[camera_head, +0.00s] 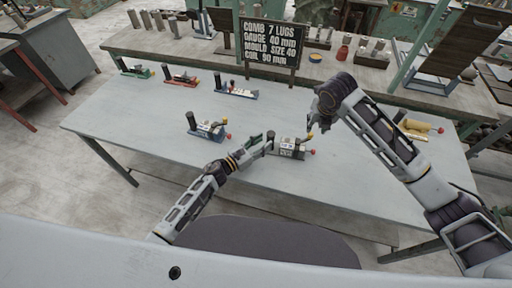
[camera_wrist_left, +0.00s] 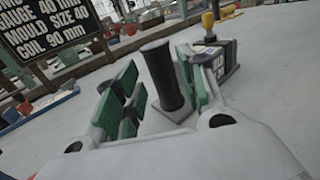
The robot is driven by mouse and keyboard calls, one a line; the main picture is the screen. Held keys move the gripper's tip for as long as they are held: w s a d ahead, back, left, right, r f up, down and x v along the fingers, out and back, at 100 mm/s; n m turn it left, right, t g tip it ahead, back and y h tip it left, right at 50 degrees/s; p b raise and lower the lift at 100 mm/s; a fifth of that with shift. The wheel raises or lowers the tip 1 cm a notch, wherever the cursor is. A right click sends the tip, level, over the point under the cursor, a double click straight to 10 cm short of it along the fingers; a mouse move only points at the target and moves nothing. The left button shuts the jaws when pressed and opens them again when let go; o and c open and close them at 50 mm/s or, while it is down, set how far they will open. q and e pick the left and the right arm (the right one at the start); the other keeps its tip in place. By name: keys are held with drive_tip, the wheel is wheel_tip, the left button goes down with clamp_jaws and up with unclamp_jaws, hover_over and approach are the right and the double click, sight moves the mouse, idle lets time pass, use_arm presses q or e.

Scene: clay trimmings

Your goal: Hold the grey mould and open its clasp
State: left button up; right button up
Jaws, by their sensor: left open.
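The grey mould (camera_head: 288,153) lies on the table near its middle, with a dark upright post at its left end, a yellow-tipped lever and a red knob at its right end. In the left wrist view, my left gripper (camera_wrist_left: 160,95) is open, its green-padded fingers on either side of the black post (camera_wrist_left: 163,78). I cannot tell whether they touch it. The mould's body (camera_wrist_left: 228,58) and yellow knob (camera_wrist_left: 208,22) show behind the right finger. My right gripper (camera_head: 317,122) hangs just above the mould's right end, close to the yellow lever; its fingers are too small to judge.
A blue mould (camera_head: 208,130) stands to the left; green (camera_head: 136,71), red (camera_head: 181,80) and another blue one (camera_head: 236,93) stand farther back. A yellow piece (camera_head: 416,126) lies at right behind my right arm. A black sign (camera_head: 271,43) stands at the back. The front table (camera_head: 340,190) is clear.

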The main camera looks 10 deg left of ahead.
sight(268, 140)
use_arm(q)
drive_tip(key=shift+x, duration=2.3)
clamp_jaws()
use_arm(e)
drive_tip(key=shift+o, duration=0.5)
drive_tip(key=shift+f, duration=0.15)
